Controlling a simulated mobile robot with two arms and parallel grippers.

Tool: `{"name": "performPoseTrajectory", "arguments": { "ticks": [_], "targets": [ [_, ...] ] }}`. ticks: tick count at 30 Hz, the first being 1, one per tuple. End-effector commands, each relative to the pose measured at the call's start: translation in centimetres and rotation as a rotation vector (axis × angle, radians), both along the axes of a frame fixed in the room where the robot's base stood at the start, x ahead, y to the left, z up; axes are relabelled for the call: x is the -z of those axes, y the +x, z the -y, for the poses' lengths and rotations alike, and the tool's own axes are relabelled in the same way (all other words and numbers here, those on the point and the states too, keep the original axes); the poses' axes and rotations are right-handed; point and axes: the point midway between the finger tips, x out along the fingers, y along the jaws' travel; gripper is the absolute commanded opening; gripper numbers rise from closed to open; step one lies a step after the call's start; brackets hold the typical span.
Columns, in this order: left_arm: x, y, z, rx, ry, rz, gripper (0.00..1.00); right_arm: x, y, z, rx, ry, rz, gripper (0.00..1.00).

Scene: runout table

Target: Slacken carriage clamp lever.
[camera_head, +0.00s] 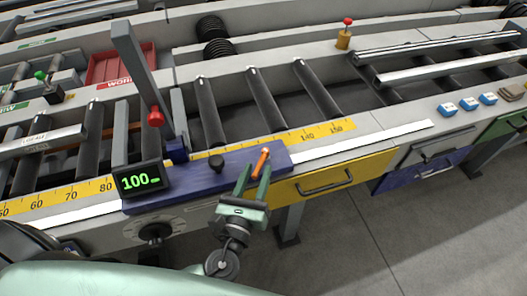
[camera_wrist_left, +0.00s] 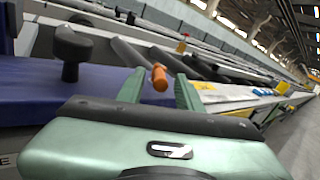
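The carriage clamp lever (camera_head: 261,162) is a short orange handle on top of the blue carriage (camera_head: 190,182), near its right end. In the left wrist view the orange lever (camera_wrist_left: 160,78) stands between my fingers, with a visible gap on each side. My left gripper (camera_head: 255,175) is open, its two green fingers pointing at the lever from the front. It also shows in the left wrist view (camera_wrist_left: 158,88). The lever's base is partly hidden. My right gripper is in neither view.
A black knob (camera_head: 217,163) stands on the carriage left of the lever. A display reading 100 (camera_head: 140,180) and an upright post with a red knob (camera_head: 155,118) are further left. A yellow scale (camera_head: 325,131) and rollers (camera_head: 265,98) lie behind. Yellow drawer (camera_head: 330,177) at right.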

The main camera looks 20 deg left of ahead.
Motion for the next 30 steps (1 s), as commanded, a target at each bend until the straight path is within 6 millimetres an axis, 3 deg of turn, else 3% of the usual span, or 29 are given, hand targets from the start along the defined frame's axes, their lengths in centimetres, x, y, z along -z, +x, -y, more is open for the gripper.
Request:
{"name": "performPoseTrajectory", "arguments": {
  "ticks": [4, 9, 14, 20, 24, 30],
  "targets": [
    [-0.3, 2.6, 0.0, -0.001, 0.001, 0.003, 0.36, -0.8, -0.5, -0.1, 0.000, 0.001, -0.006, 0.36],
    [-0.2, 4.6, 0.0, 0.000, 0.000, 0.001, 0.36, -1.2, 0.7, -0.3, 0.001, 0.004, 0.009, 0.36],
    [0.0, 5.4, 0.0, 0.001, -0.001, -0.001, 0.36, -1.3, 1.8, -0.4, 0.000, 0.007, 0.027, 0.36],
    [0.0, 5.4, 0.0, 0.000, -0.001, -0.001, 0.36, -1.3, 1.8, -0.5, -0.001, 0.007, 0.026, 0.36],
    [0.0, 5.4, 0.0, 0.000, -0.001, -0.001, 0.02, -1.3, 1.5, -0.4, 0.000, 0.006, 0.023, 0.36],
    [0.0, 5.4, -0.1, 0.000, -0.001, -0.001, 0.00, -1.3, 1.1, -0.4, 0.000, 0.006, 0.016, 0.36]
  ]
}}
